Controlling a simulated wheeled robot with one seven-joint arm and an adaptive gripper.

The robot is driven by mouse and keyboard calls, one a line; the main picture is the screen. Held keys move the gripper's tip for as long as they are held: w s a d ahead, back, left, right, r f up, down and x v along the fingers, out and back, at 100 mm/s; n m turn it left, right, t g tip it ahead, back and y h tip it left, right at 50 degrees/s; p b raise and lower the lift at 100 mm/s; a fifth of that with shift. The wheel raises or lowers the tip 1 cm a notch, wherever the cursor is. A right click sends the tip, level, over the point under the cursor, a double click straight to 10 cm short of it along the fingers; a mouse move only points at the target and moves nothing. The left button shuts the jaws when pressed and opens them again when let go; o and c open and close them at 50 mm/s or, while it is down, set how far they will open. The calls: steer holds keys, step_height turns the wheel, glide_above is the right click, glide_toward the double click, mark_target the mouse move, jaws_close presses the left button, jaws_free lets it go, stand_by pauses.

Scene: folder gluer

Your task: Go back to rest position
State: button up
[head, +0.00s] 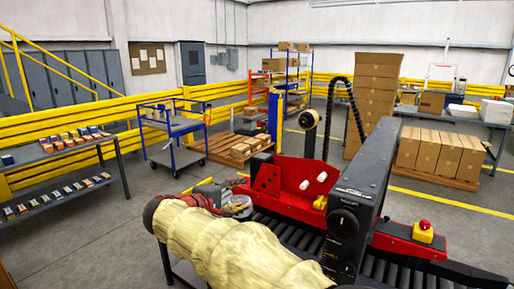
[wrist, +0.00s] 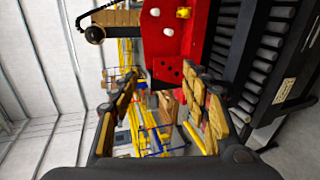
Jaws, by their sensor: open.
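My gripper (wrist: 161,80) is open in the wrist view. Its two fingers, with worn yellow-brown pads, stand apart and nothing is held between them. The wrist picture is turned on its side. Beyond the fingers are the red panel (wrist: 183,40) of the machine and its black roller bed (wrist: 262,60). In the head view my arm, in a cream cloth sleeve, crosses the lower middle in front of the machine's red panel (head: 290,182). I cannot make out the fingers clearly there.
A black upright frame (head: 365,190) and a red emergency stop button (head: 424,225) are on the machine at right. A shelf table (head: 62,157) with small boxes stands left. A blue cart (head: 175,128) and stacked cartons (head: 437,152) stand behind.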

steer(key=s+d+f+m+g+y, duration=0.25)
steer(key=s+d+f, duration=0.35)
steer(key=s, duration=0.3)
steer(key=s+d+f+m+g+y, duration=0.1)
steer(key=s+d+f+g, duration=0.35)
steer(key=s+f, duration=0.3)
steer(key=s+d+f+m+g+y, duration=0.1)
steer(key=s+d+m+y, duration=0.2)
steer(key=s, duration=0.7)
steer(key=s+d+f+m+y, duration=0.1)
steer(key=s+d+m+y, duration=0.15)
steer(key=s+d, duration=0.5)
steer(key=s+d+r+m+t+h, duration=0.1)
steer(key=s+d+r+m, duration=0.1)
steer(key=s+d+m, duration=0.1)
steer(key=shift+s+d+r, duration=0.2)
steer(key=shift+s+r, duration=0.1)
steer(key=shift+s, duration=0.55)
